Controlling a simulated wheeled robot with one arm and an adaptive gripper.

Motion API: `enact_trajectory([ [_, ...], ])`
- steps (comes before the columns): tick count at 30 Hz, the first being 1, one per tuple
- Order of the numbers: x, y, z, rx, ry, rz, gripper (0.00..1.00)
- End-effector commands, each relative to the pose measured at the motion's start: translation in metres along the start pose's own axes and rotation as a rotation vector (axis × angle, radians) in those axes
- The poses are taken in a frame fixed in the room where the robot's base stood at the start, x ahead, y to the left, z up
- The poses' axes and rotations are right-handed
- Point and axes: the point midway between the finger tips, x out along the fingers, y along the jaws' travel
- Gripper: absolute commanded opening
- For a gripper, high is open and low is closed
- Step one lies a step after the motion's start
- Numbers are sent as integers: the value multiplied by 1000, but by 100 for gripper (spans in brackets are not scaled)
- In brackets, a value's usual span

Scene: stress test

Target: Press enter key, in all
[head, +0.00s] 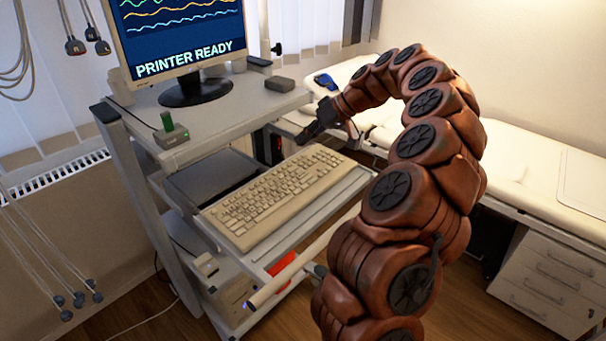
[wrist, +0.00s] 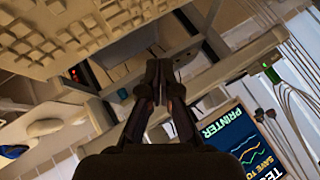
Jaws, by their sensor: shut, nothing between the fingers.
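A beige keyboard (head: 272,196) lies on the pulled-out shelf of a grey cart. Its enter key is too small to pick out. My gripper (head: 303,137) is in the air above the keyboard's far right end, pointing down and left, apart from the keys as far as I can tell. In the wrist view my gripper's (wrist: 160,66) fingertips are together with nothing between them. The keyboard (wrist: 75,35) shows at the upper left there, with part of it cut off by the frame. A monitor (head: 185,30) on the cart's top reads "PRINTER READY".
The cart's top shelf (head: 225,110) holds a small green-topped item (head: 168,122) and a grey box (head: 280,84). A padded white couch (head: 520,160) with drawers beneath stands at the right. Cables (head: 45,245) hang at the left. Wooden floor shows in front.

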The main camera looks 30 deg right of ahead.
Motion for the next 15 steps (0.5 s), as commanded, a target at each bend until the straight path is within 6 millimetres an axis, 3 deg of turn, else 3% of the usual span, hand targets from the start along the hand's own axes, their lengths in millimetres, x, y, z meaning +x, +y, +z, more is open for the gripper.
enact_trajectory([
  [15, 38, 26, 29, 2, -4, -4, 0],
])
